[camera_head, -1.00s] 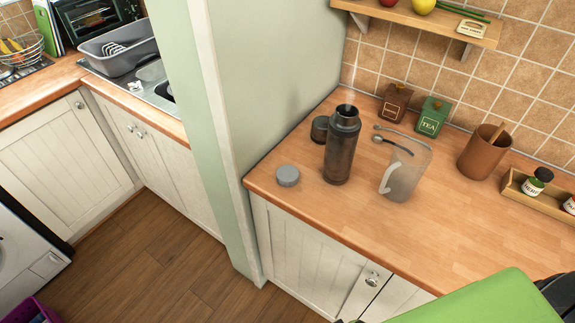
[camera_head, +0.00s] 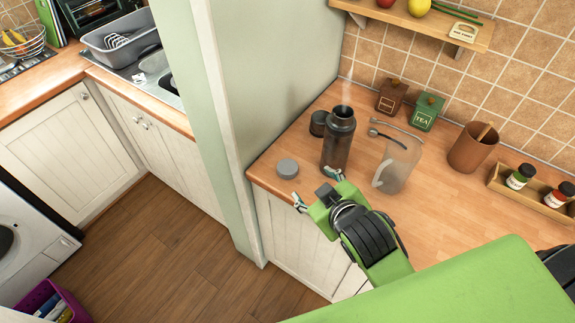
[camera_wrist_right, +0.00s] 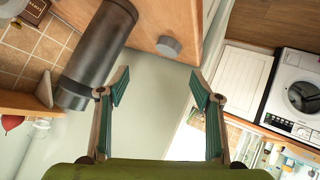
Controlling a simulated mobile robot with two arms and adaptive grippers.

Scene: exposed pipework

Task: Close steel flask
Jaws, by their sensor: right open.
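The dark grey steel flask (camera_head: 338,140) stands upright on the wooden counter with its top open and a faint wisp of steam above it. A round grey lid (camera_head: 287,169) lies on the counter near its front left edge. A dark cup-like piece (camera_head: 319,123) stands just behind and left of the flask. My right gripper (camera_head: 316,191) is open and empty, in front of the flask and right of the lid, near the counter's front edge. In the right wrist view the flask (camera_wrist_right: 95,55) is left of the open fingers and the lid (camera_wrist_right: 169,46) lies beyond them. My left gripper is not in view.
A clear jug (camera_head: 398,165) stands close right of the flask, with a dark spoon (camera_head: 385,136) by it. Canisters (camera_head: 427,112), a brown pot (camera_head: 473,147) and a spice tray (camera_head: 512,192) line the back. A green wall (camera_head: 270,75) bounds the counter's left side.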

